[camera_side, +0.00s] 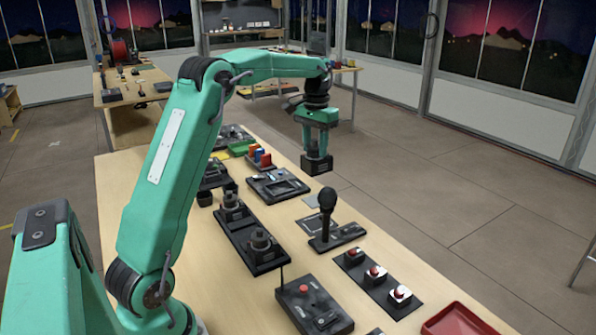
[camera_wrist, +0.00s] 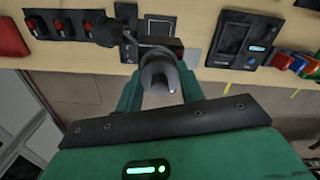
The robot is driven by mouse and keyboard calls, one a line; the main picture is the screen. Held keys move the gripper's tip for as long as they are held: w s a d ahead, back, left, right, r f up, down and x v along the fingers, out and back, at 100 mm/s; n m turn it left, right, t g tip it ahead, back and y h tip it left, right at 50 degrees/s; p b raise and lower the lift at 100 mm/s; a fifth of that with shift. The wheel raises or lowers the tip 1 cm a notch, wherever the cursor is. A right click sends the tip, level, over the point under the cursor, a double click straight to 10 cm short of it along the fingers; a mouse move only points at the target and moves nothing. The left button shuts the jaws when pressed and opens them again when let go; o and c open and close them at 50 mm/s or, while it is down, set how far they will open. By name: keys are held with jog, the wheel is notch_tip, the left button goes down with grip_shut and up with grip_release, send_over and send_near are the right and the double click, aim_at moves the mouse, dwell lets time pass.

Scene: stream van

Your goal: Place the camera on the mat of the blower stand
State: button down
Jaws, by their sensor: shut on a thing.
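My gripper (camera_side: 318,140) is shut on the small black camera (camera_side: 317,164) and holds it in the air above the table's right edge. In the wrist view the camera (camera_wrist: 160,72) sits between my green fingers, its round lens facing the view. A black stand (camera_side: 338,238) with an upright, bulb-topped post (camera_side: 327,200) is on the table, lower in the side view; I cannot tell surely that it is the blower stand. A dark mat (camera_side: 314,224) with a pale outline lies beside it and is partly hidden. The mat also shows in the wrist view (camera_wrist: 160,25). The camera is apart from it.
A panel with several red buttons (camera_side: 375,275) is nearer the front, with a red tray (camera_side: 460,322) beyond it. A black box with knobs (camera_side: 312,305) stands by an upright rod. A black panel (camera_side: 275,186) and coloured blocks (camera_side: 259,156) lie farther back.

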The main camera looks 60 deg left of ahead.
aim_at(315, 164)
notch_tip(315, 164, down, 14)
jog(key=shift+r, duration=0.25)
dwell(0.3)
jog(key=shift+f, duration=2.2)
jog(key=shift+f, duration=0.2)
jog(key=c, duration=1.2)
grip_release()
jog(key=shift+o, duration=0.2)
notch_tip(315, 164, up, 12)
jog(key=shift+r, duration=0.1)
